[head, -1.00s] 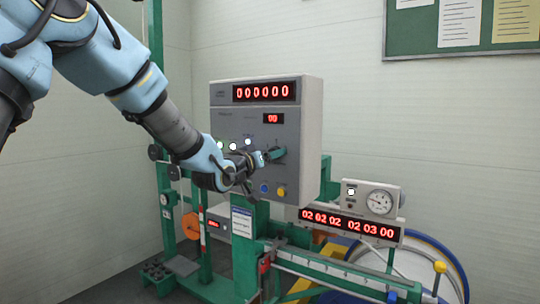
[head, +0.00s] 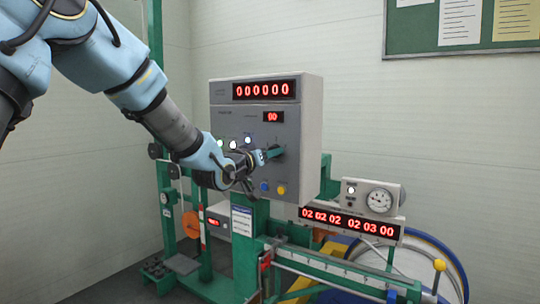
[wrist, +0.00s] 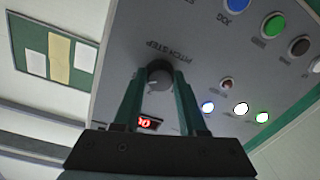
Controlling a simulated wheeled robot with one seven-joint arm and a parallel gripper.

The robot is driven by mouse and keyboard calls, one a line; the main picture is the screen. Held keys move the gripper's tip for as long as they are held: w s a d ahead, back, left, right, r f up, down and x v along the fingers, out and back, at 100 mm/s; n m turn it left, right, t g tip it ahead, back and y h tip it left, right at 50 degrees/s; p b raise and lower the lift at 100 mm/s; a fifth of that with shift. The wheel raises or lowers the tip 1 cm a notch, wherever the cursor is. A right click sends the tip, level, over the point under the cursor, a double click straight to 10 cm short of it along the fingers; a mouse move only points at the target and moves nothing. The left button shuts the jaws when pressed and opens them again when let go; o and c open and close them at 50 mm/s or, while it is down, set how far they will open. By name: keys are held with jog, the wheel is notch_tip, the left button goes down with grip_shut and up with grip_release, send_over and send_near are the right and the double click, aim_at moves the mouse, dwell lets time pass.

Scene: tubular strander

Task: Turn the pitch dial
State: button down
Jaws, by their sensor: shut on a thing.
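The pitch dial (wrist: 159,76) is a round grey knob labelled "PITCH STEP" on the grey front of a control box (head: 235,112). In the wrist view my gripper (wrist: 160,78) has its two green fingers on either side of the knob, shut on it. In the head view my gripper (head: 276,152) reaches the panel from the left, and the fingers hide most of the dial. A small red display (head: 273,117) above the dial reads 00. It also shows between the fingers in the wrist view (wrist: 149,123), partly covered.
A large red display (head: 264,90) tops the box. Blue (head: 264,187) and yellow (head: 282,190) buttons sit below the dial, lit buttons (head: 233,144) to its left. A gauge box (head: 371,197) and red counter strip (head: 350,224) stand lower right on the green machine frame.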

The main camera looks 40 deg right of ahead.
jog(key=shift+r+n+b, duration=0.15)
jog(key=shift+n+b, duration=0.3)
jog(key=shift+n, duration=5.15)
jog(key=shift+c, duration=2.3)
grip_release()
jog(key=shift+a, duration=0.1)
